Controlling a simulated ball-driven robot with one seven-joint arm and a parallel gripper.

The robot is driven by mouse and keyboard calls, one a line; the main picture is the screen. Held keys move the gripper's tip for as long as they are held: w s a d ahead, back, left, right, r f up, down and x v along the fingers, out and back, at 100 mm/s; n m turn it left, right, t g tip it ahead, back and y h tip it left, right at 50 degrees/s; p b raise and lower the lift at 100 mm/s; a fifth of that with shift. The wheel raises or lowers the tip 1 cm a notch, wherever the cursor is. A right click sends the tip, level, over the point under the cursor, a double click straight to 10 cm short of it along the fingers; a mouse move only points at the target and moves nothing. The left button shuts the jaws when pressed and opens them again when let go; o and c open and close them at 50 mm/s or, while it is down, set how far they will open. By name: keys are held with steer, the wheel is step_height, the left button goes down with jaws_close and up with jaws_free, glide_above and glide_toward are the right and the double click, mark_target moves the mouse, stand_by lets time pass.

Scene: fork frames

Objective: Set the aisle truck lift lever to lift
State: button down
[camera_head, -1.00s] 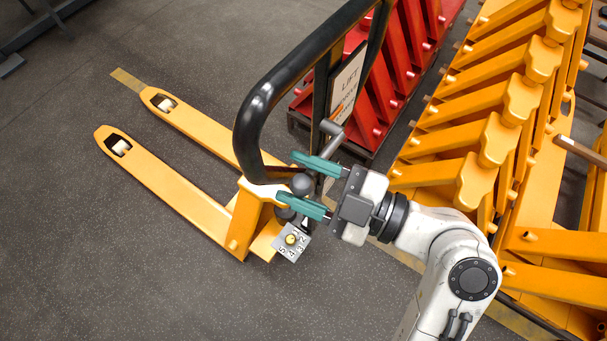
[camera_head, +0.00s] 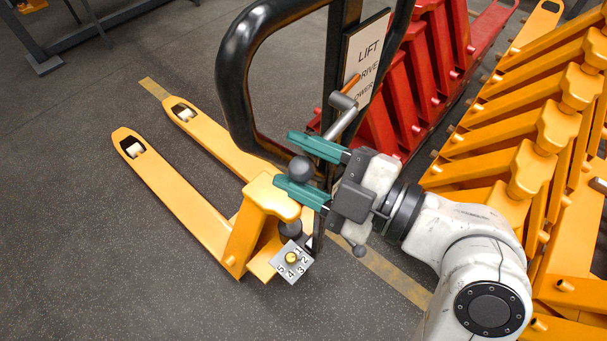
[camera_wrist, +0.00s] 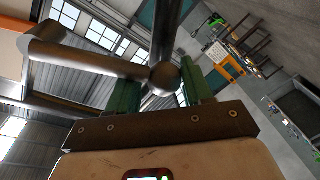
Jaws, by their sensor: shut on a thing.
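The pallet truck's lever has a grey metal shaft (camera_head: 343,120) with an orange pointer (camera_head: 352,84) at its hub. The placard (camera_head: 368,58) reads LIFT, DRIVE and LOWER from top to bottom. The pointer tip lies over the left edge of the DRIVE line, below LIFT. My gripper (camera_head: 287,160) has its teal fingers on either side of the dark ball knob (camera_head: 301,169) and is shut on it. In the wrist view the knob (camera_wrist: 165,79) sits between the green fingers, with metal rods running left and upward from it. The fingers partly hide the lever.
The truck's black loop handle (camera_head: 236,75) rises just left of and above my gripper. A numbered plate (camera_head: 292,262) with a yellow knob sits below. Yellow forks (camera_head: 180,190) extend left. Red (camera_head: 405,110) and yellow racks (camera_head: 540,165) stand close on the right. Open floor lies lower left.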

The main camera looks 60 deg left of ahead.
steer(key=f+b, duration=0.2)
steer(key=b, duration=0.1)
steer(key=shift+w+f+n, duration=0.15)
steer(key=shift+w+n, duration=0.1)
steer(key=shift+n, duration=0.15)
steer(key=shift+w+f+n+b, duration=0.1)
steer(key=shift+n+b, duration=0.2)
steer(key=shift+b, duration=0.75)
steer(key=c, duration=0.5)
jaws_free()
steer(key=shift+a, duration=0.15)
steer(key=shift+r, duration=0.2)
steer(key=shift+w+d+r, duration=0.1)
steer(key=shift+w+d, duration=0.05)
steer(key=shift+d, duration=0.3)
steer(key=v, duration=0.9)
steer(key=shift+d+b, duration=0.4)
steer(key=shift+b, duration=0.05)
